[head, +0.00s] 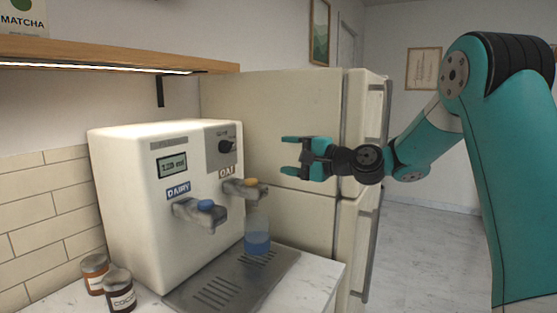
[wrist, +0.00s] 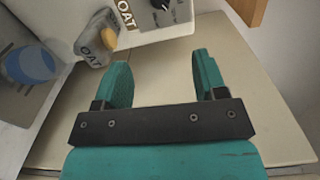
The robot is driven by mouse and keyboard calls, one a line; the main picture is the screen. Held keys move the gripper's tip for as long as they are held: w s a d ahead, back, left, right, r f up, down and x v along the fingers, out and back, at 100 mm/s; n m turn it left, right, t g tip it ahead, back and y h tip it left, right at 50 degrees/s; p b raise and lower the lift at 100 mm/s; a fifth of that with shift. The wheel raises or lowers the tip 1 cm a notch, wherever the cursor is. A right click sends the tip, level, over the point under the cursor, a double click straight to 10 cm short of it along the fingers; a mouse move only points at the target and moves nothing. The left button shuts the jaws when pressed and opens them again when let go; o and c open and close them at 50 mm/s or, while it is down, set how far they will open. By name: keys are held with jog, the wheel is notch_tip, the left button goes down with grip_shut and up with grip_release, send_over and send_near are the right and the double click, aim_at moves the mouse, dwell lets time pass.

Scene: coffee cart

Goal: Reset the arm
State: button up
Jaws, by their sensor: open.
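My gripper (head: 290,154) is open and empty in the head view. It is in mid-air to the right of the milk dispenser (head: 122,200), in front of the fridge, above the level of the taps. In the wrist view my gripper (wrist: 163,80) shows two teal fingers spread apart with nothing between them. My teal arm reaches in from the right of the head view.
A clear cup with blue on it (head: 257,241) stands on the drip tray (head: 210,290) under the OAT tap (head: 246,188). The DAIRY tap (head: 202,210) is left of it. Jars (head: 119,292) stand at lower left. A shelf (head: 110,54) overhangs. The fridge (head: 290,105) is behind.

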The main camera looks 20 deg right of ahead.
jog(key=s+a+f+n+g, duration=0.4)
jog(key=s+a+n+g, duration=0.45)
jog(key=s+a, duration=0.55)
jog(key=s+f+n+g+h, duration=0.3)
jog(key=s+f+n, duration=0.1)
jog(key=s, duration=0.6)
jog(key=s+a+f+n+g+h, duration=0.1)
jog(key=s+f+n+g+h, duration=0.2)
jog(key=s+n, duration=0.3)
jog(key=s, duration=0.5)
jog(key=shift+s+a+f, duration=0.15)
jog(key=shift+s+f, duration=0.15)
jog(key=shift+f, duration=0.1)
